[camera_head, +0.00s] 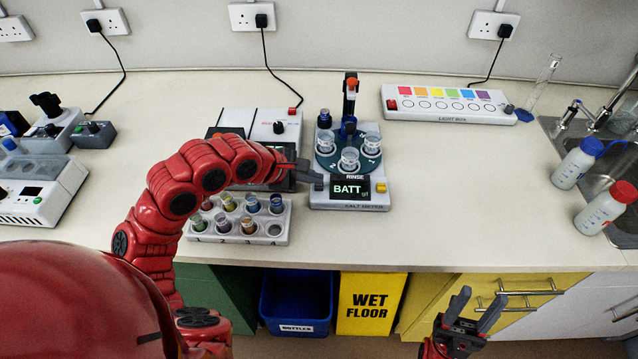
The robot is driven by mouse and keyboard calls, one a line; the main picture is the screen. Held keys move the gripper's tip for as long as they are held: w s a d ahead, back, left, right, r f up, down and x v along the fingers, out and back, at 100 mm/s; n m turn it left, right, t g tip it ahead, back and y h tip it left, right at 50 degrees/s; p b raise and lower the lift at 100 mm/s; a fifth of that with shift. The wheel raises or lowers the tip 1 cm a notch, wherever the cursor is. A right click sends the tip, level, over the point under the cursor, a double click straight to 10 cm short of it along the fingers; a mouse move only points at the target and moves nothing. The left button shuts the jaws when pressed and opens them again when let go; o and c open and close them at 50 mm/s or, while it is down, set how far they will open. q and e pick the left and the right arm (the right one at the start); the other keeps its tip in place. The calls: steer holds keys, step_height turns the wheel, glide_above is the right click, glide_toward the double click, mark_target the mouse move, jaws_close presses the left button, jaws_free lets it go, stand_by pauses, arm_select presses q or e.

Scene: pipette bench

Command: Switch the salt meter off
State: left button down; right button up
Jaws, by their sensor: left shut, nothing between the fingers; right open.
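The salt meter (350,204) stands on the bench near the middle, with a dark screen (350,188) that reads "BATT". A yellow button (381,187) is on its front right, and a round carousel with several clear cups sits behind the screen. My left gripper (314,178) is shut and empty at the meter's front left, left of the screen; it covers that part of the meter, and I cannot tell whether it touches. My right gripper (476,311) is open and empty, low in front of the bench, away from the meter.
A rack of coloured vials (240,226) stands left of the meter, below my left arm. A white device (262,124) is behind that arm. A light box (450,104) lies at the back right. The bench right of the meter is clear up to the bottles (577,164) and sink.

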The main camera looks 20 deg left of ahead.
stand_by(0.3)
arm_select(q)
steer(key=shift+r, duration=0.9)
steer(key=shift+r, duration=0.1)
step_height(320, 180, up, 6)
steer(key=shift+f+p, duration=0.1)
steer(key=shift+p, duration=0.25)
steer(key=shift+s+a, duration=0.1)
